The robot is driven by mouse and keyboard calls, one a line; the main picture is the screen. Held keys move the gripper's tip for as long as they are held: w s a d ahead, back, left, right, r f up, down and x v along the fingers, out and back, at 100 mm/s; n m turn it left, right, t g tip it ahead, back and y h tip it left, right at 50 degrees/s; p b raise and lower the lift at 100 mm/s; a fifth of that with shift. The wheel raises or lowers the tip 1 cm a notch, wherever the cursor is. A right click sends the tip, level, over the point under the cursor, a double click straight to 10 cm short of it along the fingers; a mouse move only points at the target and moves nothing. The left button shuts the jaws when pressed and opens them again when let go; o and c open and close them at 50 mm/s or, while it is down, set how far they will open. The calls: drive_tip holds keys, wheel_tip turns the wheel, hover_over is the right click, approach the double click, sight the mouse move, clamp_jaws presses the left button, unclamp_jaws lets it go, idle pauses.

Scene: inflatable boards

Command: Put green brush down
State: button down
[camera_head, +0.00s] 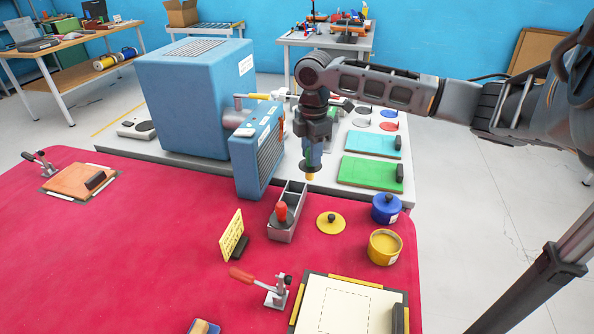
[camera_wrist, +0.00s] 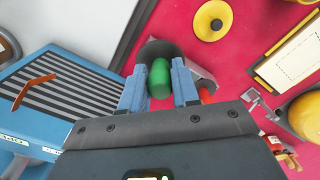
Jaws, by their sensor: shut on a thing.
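My gripper (camera_head: 311,148) is shut on the green brush, and its fingers also show in the wrist view (camera_wrist: 159,88). The brush's green handle (camera_wrist: 159,78) lies between the two blue-grey fingers. A dark disc and a yellow tip (camera_head: 309,177) show below the fingers in the head view. The brush hangs roughly upright above the back end of a grey metal holder (camera_head: 285,232), apart from it as far as I can tell. A red-handled brush (camera_head: 281,211) stands in the holder's front part. The holder's back part looks empty.
A blue machine panel (camera_head: 258,155) stands close left of the holder. A yellow lid (camera_head: 330,222), a blue pot (camera_head: 386,208) and an open yellow pot (camera_head: 384,246) are to its right. A yellow plate (camera_head: 232,236) stands at its left on the red table (camera_head: 150,260).

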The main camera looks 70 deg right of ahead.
drive_tip(key=shift+w+a+f+p, duration=0.2)
drive_tip(key=shift+w+f, duration=0.4)
drive_tip(key=shift+f, duration=0.45)
drive_tip(key=shift+w+a+f+p, duration=0.1)
drive_tip(key=shift+w+a+f, duration=0.15)
drive_tip(key=shift+w+f, duration=0.65)
drive_tip(key=shift+w+a+f+p, duration=0.2)
drive_tip(key=shift+w+f, duration=0.15)
drive_tip(key=shift+f, duration=0.9)
drive_tip(key=shift+f, duration=0.4)
drive_tip(key=c, duration=0.8)
unclamp_jaws()
wheel_tip(320, 180, up, 13)
drive_tip(key=shift+f+b, duration=0.1)
drive_tip(key=shift+b, duration=0.5)
